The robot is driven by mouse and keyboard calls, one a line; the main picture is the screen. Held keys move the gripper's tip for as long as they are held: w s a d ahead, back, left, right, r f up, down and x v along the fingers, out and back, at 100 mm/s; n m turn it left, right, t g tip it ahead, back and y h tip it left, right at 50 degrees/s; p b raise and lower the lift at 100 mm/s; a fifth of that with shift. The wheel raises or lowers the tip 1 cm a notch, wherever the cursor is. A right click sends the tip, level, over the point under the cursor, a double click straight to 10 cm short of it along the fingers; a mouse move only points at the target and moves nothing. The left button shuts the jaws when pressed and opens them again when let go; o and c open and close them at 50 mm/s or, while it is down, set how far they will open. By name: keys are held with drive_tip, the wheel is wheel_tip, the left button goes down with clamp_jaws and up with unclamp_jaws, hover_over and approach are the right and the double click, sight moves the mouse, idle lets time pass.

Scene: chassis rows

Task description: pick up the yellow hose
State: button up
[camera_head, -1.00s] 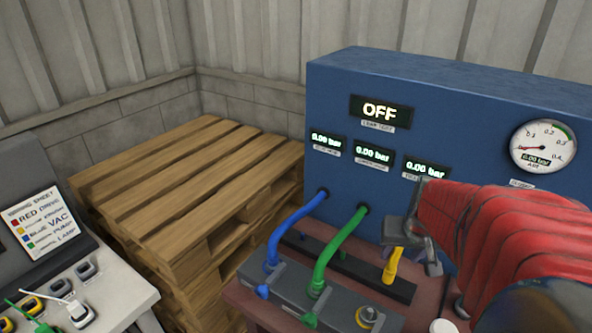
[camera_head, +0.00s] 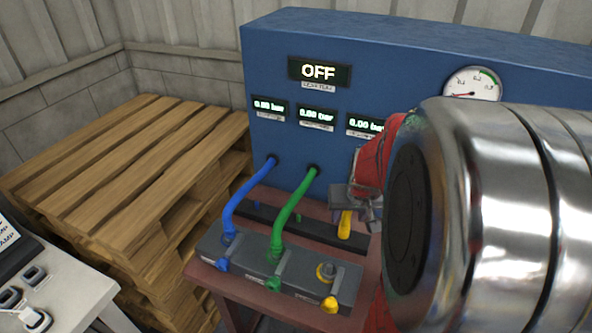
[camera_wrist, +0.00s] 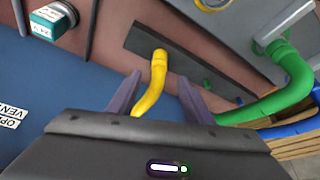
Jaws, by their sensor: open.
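The yellow hose (camera_head: 345,225) stands in the dark strip behind the valve block, below the blue panel. In the wrist view the yellow hose (camera_wrist: 153,85) lies between the two fingers of my gripper (camera_wrist: 158,90), with a gap showing on the finger sides. My gripper (camera_head: 357,203) is open and sits right at the hose's upper part in the head view. My arm hides the hose's upper end and part of the panel there.
A blue hose (camera_head: 245,195) and a green hose (camera_head: 290,210) run from the panel to the valve block (camera_head: 250,262), left of the yellow hose. The blue panel (camera_head: 400,60) stands close behind. A wooden pallet stack (camera_head: 120,160) is at the left.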

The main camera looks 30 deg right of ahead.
sight(346, 220)
drive_tip(key=shift+x, duration=1.45)
drive_tip(key=shift+f, duration=0.1)
drive_tip(key=shift+x, duration=2.5)
drive_tip(key=shift+d, duration=0.15)
clamp_jaws()
